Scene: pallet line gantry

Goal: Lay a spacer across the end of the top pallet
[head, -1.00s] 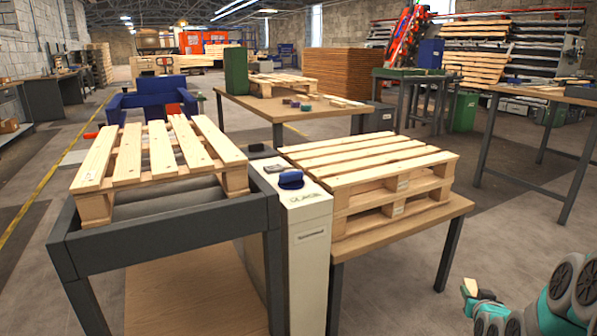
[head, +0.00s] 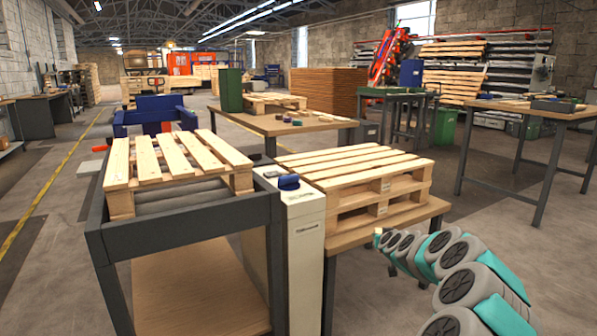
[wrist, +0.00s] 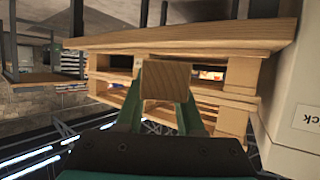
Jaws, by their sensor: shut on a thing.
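Two wooden pallets are stacked on a table beside the white cabinet. The top pallet (head: 355,168) has several light slats, and the lower pallet (head: 372,212) sits under it. Only a small bit of the spacer shows in the head view. In the upside-down wrist view, the stack's side lies behind the spacer, with a visible gap between pallet decks.
A white cabinet (head: 303,245) with a blue item (head: 289,182) on top stands left of the stack. Another pallet (head: 180,160) lies on a roller conveyor (head: 182,205) at left. A work table (head: 270,122) stands behind.

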